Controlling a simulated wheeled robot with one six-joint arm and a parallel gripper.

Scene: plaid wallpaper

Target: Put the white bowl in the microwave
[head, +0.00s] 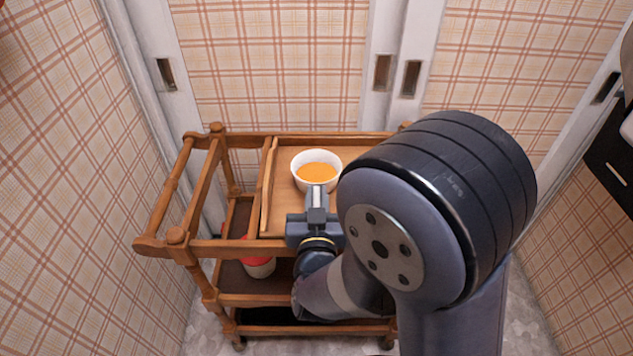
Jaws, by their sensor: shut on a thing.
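The white bowl (299,159) holds something orange and sits upright on or just above the top tray of a wooden cart. My gripper (317,192) reaches over the cart's front rail and meets the near side of the bowl. It is shut on the bowl's near rim; the fingertips are small and partly hidden. My arm's large grey joint covers the right part of the cart. No microwave can be made out in this view.
The wooden cart (222,246) has raised rails and lower shelves. A red and white container (259,267) stands on a lower shelf. Plaid walls and sliding doors close in behind and at the left. A black panel (612,150) is at the right edge.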

